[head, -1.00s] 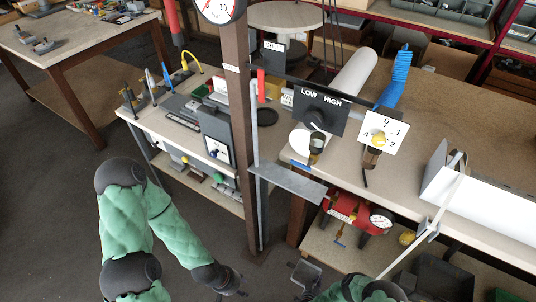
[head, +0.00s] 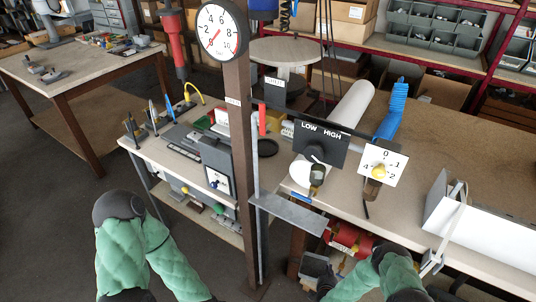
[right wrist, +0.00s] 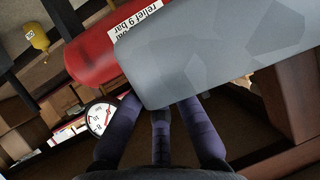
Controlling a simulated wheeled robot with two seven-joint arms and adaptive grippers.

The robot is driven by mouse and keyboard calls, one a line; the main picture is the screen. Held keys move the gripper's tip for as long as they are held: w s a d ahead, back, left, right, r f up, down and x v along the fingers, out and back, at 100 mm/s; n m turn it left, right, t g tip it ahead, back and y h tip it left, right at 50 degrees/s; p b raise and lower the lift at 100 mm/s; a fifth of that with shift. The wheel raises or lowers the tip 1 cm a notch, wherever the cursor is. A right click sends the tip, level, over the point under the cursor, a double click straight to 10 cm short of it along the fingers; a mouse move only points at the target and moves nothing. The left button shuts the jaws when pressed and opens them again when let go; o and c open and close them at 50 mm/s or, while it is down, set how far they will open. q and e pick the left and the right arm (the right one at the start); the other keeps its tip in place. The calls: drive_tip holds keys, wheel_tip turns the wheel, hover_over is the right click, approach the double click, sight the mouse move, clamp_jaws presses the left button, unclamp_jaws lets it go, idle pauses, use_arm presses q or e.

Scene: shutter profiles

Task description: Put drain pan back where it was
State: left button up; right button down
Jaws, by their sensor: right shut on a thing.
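The drain pan is a small grey open tray (head: 316,264) at the bottom of the head view, below the bench edge, beside a dark post. My right gripper (head: 325,286) is at its near side, partly cut by the frame edge. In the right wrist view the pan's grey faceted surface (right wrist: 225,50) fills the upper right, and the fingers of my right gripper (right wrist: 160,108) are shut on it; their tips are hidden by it. My left forearm shows at lower left in the head view, but its gripper is out of frame.
A red tank (head: 345,240) with a relief label sits under the bench, close to the pan; it also shows in the wrist view (right wrist: 100,55) beside a dial gauge (right wrist: 100,117). A grey shelf plate (head: 290,213) juts above. A brown post (head: 243,150) stands left.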

drive_tip(key=a+r+n+y, duration=0.1)
drive_tip(key=a+r, duration=0.1)
drive_tip(key=r, duration=0.7)
drive_tip(key=a+r+n+y, duration=0.1)
drive_tip(key=a+r, duration=0.1)
drive_tip(key=r, duration=0.7)
drive_tip(key=s+a+r, duration=0.1)
drive_tip(key=s+r, duration=0.2)
drive_tip(key=r, duration=0.3)
drive_tip(key=s+a+r+n+y, duration=0.1)
drive_tip(key=s+a+r, duration=0.1)
drive_tip(key=r, duration=0.4)
drive_tip(key=shift+s+a+n+t+y, duration=0.3)
drive_tip(key=shift+s+t, duration=0.1)
drive_tip(key=shift+s, duration=0.3)
drive_tip(key=shift+d, duration=0.1)
